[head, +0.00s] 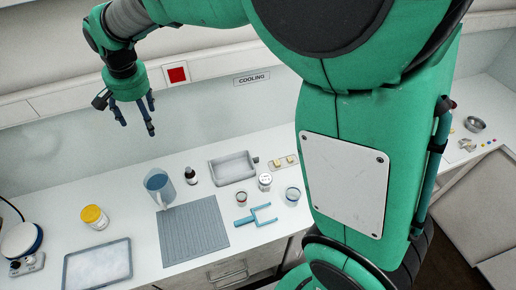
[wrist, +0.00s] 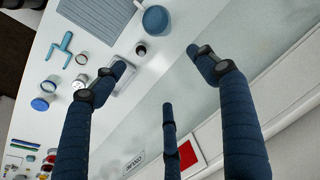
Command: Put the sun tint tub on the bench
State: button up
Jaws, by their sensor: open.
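A white tub with a yellow lid (head: 94,216), which fits the sun tint tub by colour, stands upright on the white bench (head: 140,250) at the left in the head view. Its label cannot be read. I do not see it in the wrist view. My gripper (head: 133,112) is open and empty, raised above the back of the bench near the wall, up and to the right of the tub. The wrist view shows its three dark blue fingers (wrist: 165,75) spread apart with nothing between them.
A grey tray (head: 233,168), small jars and a blue forked tool (head: 256,216) lie further right.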

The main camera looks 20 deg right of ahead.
jog(key=s+d+r, duration=0.3)
jog(key=d, duration=0.3)
jog(key=s+d+r, duration=0.3)
jog(key=d, duration=0.3)
jog(key=s+d+t, duration=0.1)
jog(key=s+d, duration=0.9)
jog(key=s, duration=0.2)
jog(key=s+d+n+t+h, duration=0.1)
jog(key=s+d+t, duration=0.1)
jog(key=s+d, duration=0.9)
jog(key=shift+s+r, duration=0.15)
jog(key=shift+s, duration=1.05)
notch_tip(320, 180, down, 13)
jog(key=b, duration=1.3)
